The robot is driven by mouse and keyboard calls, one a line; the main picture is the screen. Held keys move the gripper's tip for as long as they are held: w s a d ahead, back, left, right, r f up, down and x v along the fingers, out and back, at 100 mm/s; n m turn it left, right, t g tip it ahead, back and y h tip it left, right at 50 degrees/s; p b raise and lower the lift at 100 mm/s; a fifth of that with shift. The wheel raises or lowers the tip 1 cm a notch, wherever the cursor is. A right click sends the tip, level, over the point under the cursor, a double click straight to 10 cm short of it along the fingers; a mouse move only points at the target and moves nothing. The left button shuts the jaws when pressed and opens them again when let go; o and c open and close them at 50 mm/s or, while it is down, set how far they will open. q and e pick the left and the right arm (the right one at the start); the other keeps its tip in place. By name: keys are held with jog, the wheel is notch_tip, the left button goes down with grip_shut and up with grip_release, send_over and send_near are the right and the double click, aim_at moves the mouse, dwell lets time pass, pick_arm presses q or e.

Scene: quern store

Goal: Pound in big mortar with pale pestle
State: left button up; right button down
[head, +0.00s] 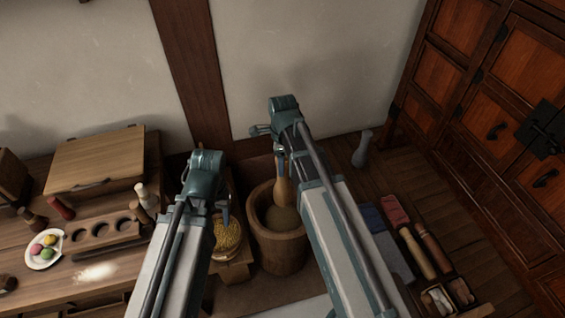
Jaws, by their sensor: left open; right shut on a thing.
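The big mortar (276,250) is a wooden tub standing upright in the middle of the head view, with brownish contents inside. The pale pestle (284,190) is light wood and stands nearly upright, its lower end inside the mortar's mouth. Whether its tip touches the contents is hard to tell. My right gripper (281,150) is above the mortar, shut on the upper part of the pestle; my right arm hides part of the mortar's right side. My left gripper (225,208) is open and empty, left of the mortar, over a container of yellow grain (228,238).
On the left, a wooden counter (125,268) holds a box (98,160), a tray with hollows (106,233), a plate of coloured balls (32,261) and white powder. At right are wooden rollers (417,254), a grey bottle-like object (362,148) and a cabinet (500,110).

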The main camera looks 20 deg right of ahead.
aim_at(282, 181)
jog(key=shift+w+a+f, duration=0.1)
jog(key=shift+w, duration=0.05)
jog(key=shift+f, duration=0.1)
notch_tip(282, 181, down, 10)
jog(key=b, duration=0.9)
jog(key=shift+r+b, duration=0.2)
jog(key=shift+b, duration=0.2)
